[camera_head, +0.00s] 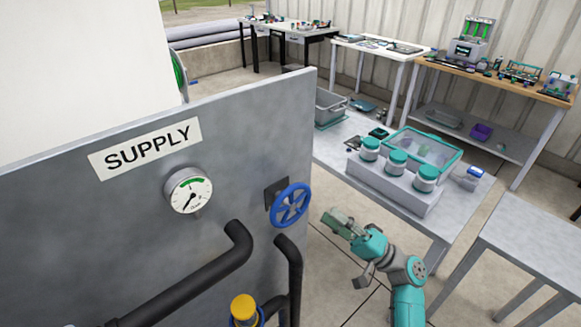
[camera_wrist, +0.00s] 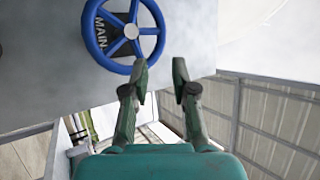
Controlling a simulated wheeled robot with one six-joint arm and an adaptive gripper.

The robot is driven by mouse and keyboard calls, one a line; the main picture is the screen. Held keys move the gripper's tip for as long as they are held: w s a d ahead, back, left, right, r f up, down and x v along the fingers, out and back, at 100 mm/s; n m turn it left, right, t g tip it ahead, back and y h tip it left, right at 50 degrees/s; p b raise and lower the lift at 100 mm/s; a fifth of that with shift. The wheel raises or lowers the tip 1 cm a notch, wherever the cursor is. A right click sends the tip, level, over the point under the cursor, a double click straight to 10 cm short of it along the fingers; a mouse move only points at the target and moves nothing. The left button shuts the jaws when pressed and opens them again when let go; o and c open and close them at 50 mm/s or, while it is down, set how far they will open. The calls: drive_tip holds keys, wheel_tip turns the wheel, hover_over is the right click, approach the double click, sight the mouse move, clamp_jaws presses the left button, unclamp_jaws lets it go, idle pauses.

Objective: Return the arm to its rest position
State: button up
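My gripper (camera_head: 340,222) is at the end of my teal arm, in front and to the right of the grey supply panel (camera_head: 95,235). In the wrist view my gripper (camera_wrist: 159,75) has its two dark green fingers apart, with nothing between them. A blue handwheel (camera_head: 290,205) is mounted near the panel's right edge. It also shows in the wrist view as the blue wheel (camera_wrist: 126,31) marked MAIN, just beyond and left of the fingertips. The fingers appear clear of the wheel.
A pressure gauge (camera_head: 188,191) and dark pipes (camera_head: 195,272) stick out from the panel. A yellow-topped part (camera_head: 244,308) is low in front. Behind my arm, a table (camera_head: 462,222) holds white jars with teal lids (camera_head: 397,162) and a clear tote (camera_head: 440,149). A bare grey table (camera_head: 535,240) stands at right.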

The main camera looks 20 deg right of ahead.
drive_tip(key=s+a+f+m+h, duration=0.2)
drive_tip(key=a+f+h, duration=0.2)
drive_tip(key=f, duration=0.4)
drive_tip(key=s+a+f+m+h, duration=0.2)
drive_tip(key=a+f+h, duration=0.2)
drive_tip(key=f, duration=0.3)
drive_tip(key=s+a+f+g+h, duration=0.25)
drive_tip(key=s+f+h, duration=0.25)
drive_tip(key=s+f, duration=0.4)
drive_tip(key=s+d+n+g+h, duration=0.1)
drive_tip(key=s+n+h, duration=0.25)
drive_tip(key=s, duration=1.05)
drive_tip(key=s+r+n+t, duration=0.1)
drive_tip(key=s+r+n, duration=0.5)
drive_tip(key=s+r, duration=0.4)
drive_tip(key=shift+a+r+n+h, duration=0.15)
drive_tip(key=shift+r+n+h, duration=0.25)
drive_tip(key=shift+r, duration=0.45)
drive_tip(key=shift+t, duration=0.25)
